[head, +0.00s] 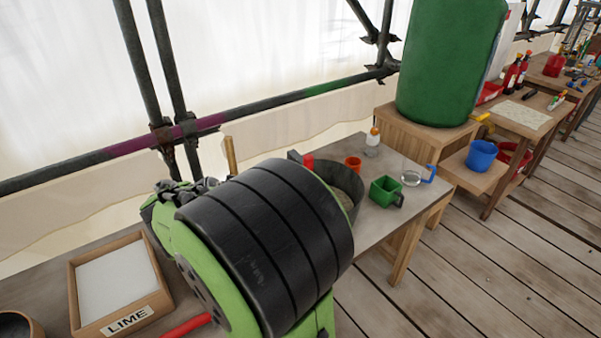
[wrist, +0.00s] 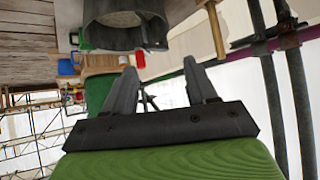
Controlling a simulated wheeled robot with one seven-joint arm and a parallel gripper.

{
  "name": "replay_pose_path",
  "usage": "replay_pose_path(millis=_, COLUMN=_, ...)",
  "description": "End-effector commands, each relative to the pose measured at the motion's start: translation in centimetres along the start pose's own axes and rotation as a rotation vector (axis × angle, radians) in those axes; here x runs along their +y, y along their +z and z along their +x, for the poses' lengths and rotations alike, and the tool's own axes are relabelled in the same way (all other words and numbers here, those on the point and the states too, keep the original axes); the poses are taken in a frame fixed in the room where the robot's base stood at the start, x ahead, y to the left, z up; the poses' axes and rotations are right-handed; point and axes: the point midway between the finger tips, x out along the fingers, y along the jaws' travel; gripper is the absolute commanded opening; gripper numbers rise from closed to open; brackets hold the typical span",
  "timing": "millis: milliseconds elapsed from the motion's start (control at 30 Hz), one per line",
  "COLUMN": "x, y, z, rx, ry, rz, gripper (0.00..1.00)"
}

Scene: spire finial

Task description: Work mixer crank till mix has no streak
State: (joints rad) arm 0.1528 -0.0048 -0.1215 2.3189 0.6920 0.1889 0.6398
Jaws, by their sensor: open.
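The mixer is a dark grey round drum (head: 345,190), mostly hidden in the head view behind my green and black arm. Its open mouth shows in the wrist view (wrist: 97,38), with a pale beige mix (wrist: 122,19) inside. Whether the mix has streaks is too small to tell. A small red upright piece (head: 308,163) stands by the drum's rim; I cannot tell whether it is the crank grip. My gripper (wrist: 165,82) is open and empty, with the drum beyond its fingertips and apart from them. In the head view my arm hides the fingers.
A wooden LIME tray (head: 159,292) sits left on the bench. An orange cup (head: 353,163), a green scoop (head: 386,191) and a clear jug with blue handle (head: 411,178) stand right of the drum. A green barrel (head: 450,60) and scaffold poles (head: 175,90) stand behind. The plank floor at right is clear.

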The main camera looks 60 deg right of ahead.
Motion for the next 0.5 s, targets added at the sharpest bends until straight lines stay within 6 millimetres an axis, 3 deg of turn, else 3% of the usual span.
replay_pose_path(millis=33, x=0.7, y=0.7, z=3.0, rx=0.051, ry=0.055, rz=0.031, gripper=0.57)
replay_pose_path(millis=200, x=3.7, y=-0.1, z=11.2, rx=0.346, ry=0.231, rz=0.125, gripper=0.57)
replay_pose_path(millis=300, x=4.7, y=-0.6, z=15.1, rx=0.542, ry=0.283, rz=0.117, gripper=0.57)
replay_pose_path(millis=400, x=4.8, y=-1.0, z=16.8, rx=0.663, ry=0.287, rz=0.088, gripper=0.57)
replay_pose_path(millis=500, x=4.7, y=-1.6, z=17.1, rx=0.709, ry=0.282, rz=0.076, gripper=0.57)
